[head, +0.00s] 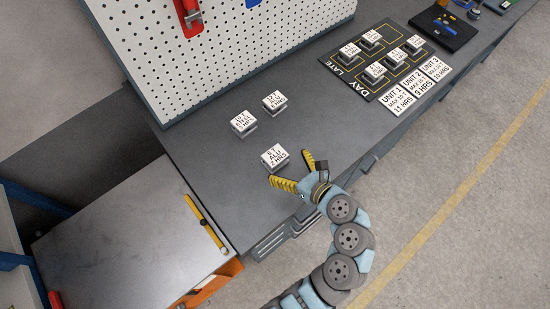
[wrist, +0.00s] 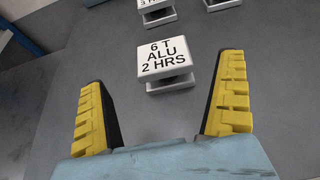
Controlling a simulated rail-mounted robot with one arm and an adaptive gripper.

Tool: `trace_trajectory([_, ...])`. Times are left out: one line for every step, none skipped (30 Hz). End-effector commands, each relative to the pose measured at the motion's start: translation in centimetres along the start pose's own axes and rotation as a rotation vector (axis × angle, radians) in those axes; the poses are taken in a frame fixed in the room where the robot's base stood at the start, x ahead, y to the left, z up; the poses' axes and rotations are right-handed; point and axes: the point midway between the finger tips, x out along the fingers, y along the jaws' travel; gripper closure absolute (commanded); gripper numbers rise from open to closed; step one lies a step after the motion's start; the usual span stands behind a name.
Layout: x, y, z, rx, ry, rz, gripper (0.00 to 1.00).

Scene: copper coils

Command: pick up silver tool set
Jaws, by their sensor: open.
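No thing here is plainly a silver tool set. Nearest my gripper (head: 289,167) is a small silver block with a white top label, "6 T ALU 2 HRS" (head: 274,156), on the grey workbench (head: 205,160). My gripper is open and empty, its yellow-padded fingers pointing toward this block. In the wrist view, the same block (wrist: 165,60) stands just beyond and between the spread fingers (wrist: 165,75), apart from both. Two similar labelled silver blocks, one marked steel (head: 243,122) and another (head: 274,102), stand farther back.
A white pegboard (head: 220,50) rises behind the bench. To the right lie a black day/late board (head: 352,64) with several labelled blocks, unit cards (head: 398,97) and a black tray (head: 445,28). A metal-topped cart (head: 130,235) holds a yellow bar (head: 205,222) at lower left.

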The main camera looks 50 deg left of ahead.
Motion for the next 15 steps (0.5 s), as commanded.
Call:
trace_trajectory([0.6,0.1,-0.1,-0.001,0.001,0.004,0.0])
trace_trajectory([0.8,0.0,-0.1,-0.001,0.0,0.002,0.0])
trace_trajectory([1.2,0.0,-0.1,-0.001,0.0,0.001,0.0])
trace_trajectory([1.4,0.0,-0.1,-0.001,0.0,0.0,0.0])
trace_trajectory([1.5,0.0,-0.1,-0.001,0.0,0.0,0.0])
trace_trajectory([1.7,0.0,-0.1,-0.001,0.001,-0.001,0.0])
trace_trajectory([1.8,0.0,-0.1,-0.001,0.001,0.0,0.0])
trace_trajectory([1.9,0.0,0.0,-0.001,0.001,0.0,0.0])
trace_trajectory([1.9,0.0,0.0,-0.001,0.001,0.0,0.0])
trace_trajectory([2.0,0.0,0.0,-0.001,0.001,0.0,0.0])
trace_trajectory([2.1,0.0,-0.1,-0.001,0.001,0.0,0.0])
trace_trajectory([2.2,0.0,-0.1,-0.001,0.001,0.0,0.0])
trace_trajectory([2.4,0.0,-0.1,-0.001,0.001,0.001,0.0])
trace_trajectory([2.6,0.0,-0.2,-0.001,0.001,0.002,0.0])
trace_trajectory([2.9,0.0,-0.2,-0.002,0.001,0.002,0.0])
